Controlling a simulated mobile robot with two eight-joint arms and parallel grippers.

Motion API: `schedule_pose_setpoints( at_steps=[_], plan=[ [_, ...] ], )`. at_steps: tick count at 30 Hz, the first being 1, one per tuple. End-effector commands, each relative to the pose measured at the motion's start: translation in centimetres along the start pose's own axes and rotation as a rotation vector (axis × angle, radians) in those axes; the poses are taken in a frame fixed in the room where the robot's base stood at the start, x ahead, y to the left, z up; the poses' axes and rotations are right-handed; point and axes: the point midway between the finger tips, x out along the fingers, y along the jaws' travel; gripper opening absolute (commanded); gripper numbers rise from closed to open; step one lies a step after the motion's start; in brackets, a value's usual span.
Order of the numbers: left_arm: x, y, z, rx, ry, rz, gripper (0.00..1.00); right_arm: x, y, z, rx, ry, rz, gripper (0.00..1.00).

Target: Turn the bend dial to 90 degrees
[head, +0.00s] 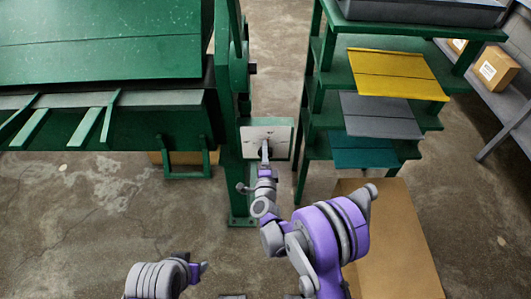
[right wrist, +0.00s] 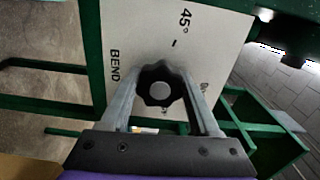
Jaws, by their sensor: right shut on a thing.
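The bend dial is a black lobed knob (right wrist: 160,91) with a grey centre, on a white panel (right wrist: 205,28). In the right wrist view the panel shows "BEND", "45°" and a tick; another label at the right is partly hidden by a finger. I cannot make out the dial's pointer. My right gripper (right wrist: 163,100) is shut on the dial, with one finger on each side. In the head view the right gripper (head: 265,151) reaches the white panel (head: 280,132) on the green machine post. My left gripper (head: 201,270) is low in the head view, away from the panel; its jaw opening is unclear.
The green bending machine (head: 100,50) fills the left. A green rack (head: 330,50) with yellow, grey and teal sheets (head: 400,73) stands right of the panel. A cardboard box (head: 405,250) is on the floor below the rack. The floor at lower left is clear.

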Motion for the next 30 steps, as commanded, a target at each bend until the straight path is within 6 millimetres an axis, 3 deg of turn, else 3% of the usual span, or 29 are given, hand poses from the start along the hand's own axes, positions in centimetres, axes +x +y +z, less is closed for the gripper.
schedule_pose_setpoints(
  at_steps=[20,21,25,30],
  plan=[
    [0.11,0.00,0.02,0.000,0.000,0.000,0.50,0.01,-0.02,-0.08,0.060,0.002,-0.001,0.07],
    [0.11,0.00,0.02,0.000,0.000,0.000,0.50,0.01,-0.01,-0.07,0.060,0.002,-0.001,0.68],
    [0.12,0.00,0.02,0.000,0.000,0.000,0.50,0.01,-0.01,-0.06,0.060,0.001,0.000,0.91],
    [0.12,0.00,0.02,0.000,0.000,0.000,0.50,0.00,0.00,-0.03,0.060,0.001,0.000,0.91]
  ],
)
